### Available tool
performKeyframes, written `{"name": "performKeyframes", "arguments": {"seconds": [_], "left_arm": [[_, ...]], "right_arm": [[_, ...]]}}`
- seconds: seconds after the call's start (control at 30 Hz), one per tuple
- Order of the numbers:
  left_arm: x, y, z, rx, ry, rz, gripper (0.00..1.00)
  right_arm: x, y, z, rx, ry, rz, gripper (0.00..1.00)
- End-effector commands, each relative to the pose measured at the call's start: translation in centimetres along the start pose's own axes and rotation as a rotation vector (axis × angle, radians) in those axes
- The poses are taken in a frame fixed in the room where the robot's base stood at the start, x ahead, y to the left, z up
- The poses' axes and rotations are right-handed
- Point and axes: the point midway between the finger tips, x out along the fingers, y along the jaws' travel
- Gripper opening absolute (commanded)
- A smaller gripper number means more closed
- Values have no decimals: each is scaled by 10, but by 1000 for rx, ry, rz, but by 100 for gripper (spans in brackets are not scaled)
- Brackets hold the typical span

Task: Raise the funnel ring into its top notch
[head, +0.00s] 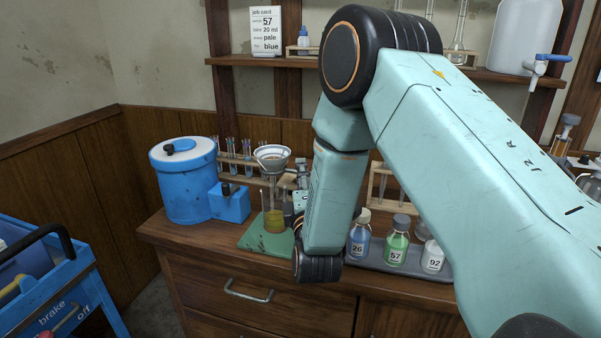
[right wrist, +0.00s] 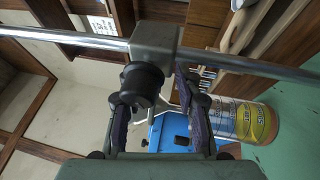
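The pale funnel (head: 272,153) sits in its ring above a glass vessel of yellow liquid (head: 274,220) on a green stand base (head: 262,240). The vessel and the base also show in the right wrist view (right wrist: 247,122) (right wrist: 295,135). In that view a grey clamp block (right wrist: 155,40) sits on a metal rod (right wrist: 70,37), with a black knob (right wrist: 142,82) on it. My right gripper (right wrist: 160,100) has its fingers apart on either side of the knob, with a gap on the right; contact on the left is unclear. The notches cannot be made out. My left gripper is out of view.
A blue tank (head: 183,185) and small blue box (head: 231,205) stand left of the stand. Test tube racks (head: 380,180) are behind. Numbered bottles (head: 397,245) stand on a grey tray to the right. My right arm hides much of the bench.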

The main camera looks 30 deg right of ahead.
Motion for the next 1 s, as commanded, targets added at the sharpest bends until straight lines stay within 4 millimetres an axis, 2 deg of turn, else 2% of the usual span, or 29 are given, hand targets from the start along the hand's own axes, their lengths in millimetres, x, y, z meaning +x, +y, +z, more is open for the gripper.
{"name": "performKeyframes", "arguments": {"seconds": [0.13, 0.43, 0.8, 1.0], "left_arm": [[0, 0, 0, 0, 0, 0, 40], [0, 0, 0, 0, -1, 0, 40], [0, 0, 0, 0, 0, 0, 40], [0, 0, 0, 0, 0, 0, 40]], "right_arm": [[12, 1, -1, 1, 1, 2, 34], [16, 0, -2, 0, 3, 1, 33], [15, 0, -2, 0, 3, 1, 2], [15, 0, -2, 0, 3, 1, 0]]}}
